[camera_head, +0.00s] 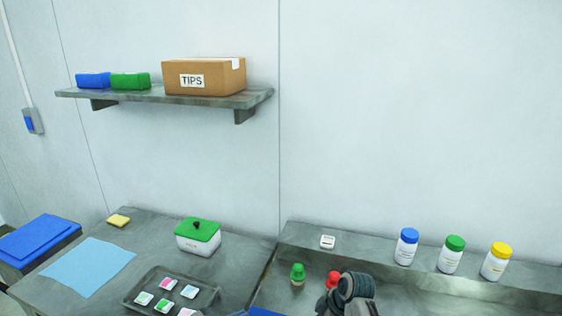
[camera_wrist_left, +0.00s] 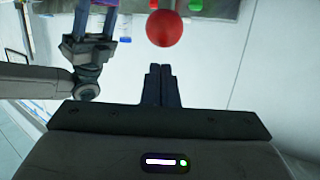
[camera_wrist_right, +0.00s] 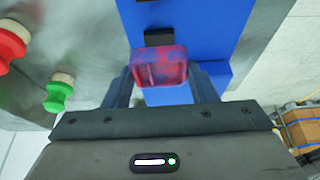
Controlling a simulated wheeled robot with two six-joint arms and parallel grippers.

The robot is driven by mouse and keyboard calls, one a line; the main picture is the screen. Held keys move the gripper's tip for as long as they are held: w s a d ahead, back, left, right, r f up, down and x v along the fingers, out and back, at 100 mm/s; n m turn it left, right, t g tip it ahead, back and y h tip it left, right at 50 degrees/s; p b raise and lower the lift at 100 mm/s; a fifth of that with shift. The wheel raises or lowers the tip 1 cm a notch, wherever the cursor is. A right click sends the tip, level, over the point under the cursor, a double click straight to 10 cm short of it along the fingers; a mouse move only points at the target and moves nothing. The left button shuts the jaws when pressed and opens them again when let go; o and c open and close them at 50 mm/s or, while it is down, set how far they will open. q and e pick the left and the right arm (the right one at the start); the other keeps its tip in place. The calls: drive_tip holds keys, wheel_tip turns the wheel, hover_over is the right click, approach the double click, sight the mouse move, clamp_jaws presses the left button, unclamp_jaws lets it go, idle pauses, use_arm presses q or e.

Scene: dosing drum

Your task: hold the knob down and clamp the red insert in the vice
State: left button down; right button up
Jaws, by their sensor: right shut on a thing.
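A large red ball-shaped knob (camera_wrist_left: 174,28) stands just beyond the tips of my left gripper (camera_wrist_left: 153,68) in the left wrist view. The left gripper's fingers are together with nothing visible between them; I cannot tell whether they touch the knob. My right gripper (camera_wrist_right: 157,78) is shut on the translucent red insert (camera_wrist_right: 158,66) in the right wrist view. The insert is in front of the blue vice (camera_wrist_right: 200,20), which has a black piece (camera_wrist_right: 158,37) on it. I cannot tell whether the insert touches the vice.
A green stamp-like piece (camera_head: 297,272) and a red one (camera_head: 333,278) stand on the bench. Bottles with blue (camera_head: 406,246), green (camera_head: 451,254) and yellow (camera_head: 496,262) caps line the ledge. A tray (camera_head: 205,299) and a green-lidded box (camera_head: 198,236) stand left.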

use_arm(q)
drive_tip(key=shift+f, duration=0.55)
drive_tip(key=shift+f, duration=0.1)
drive_tip(key=shift+f, duration=3.4)
drive_tip(key=shift+s, duration=0.1)
use_arm(e)
drive_tip(key=shift+f, duration=2.45)
drive_tip(key=shift+f, duration=0.1)
drive_tip(key=shift+f, duration=0.8)
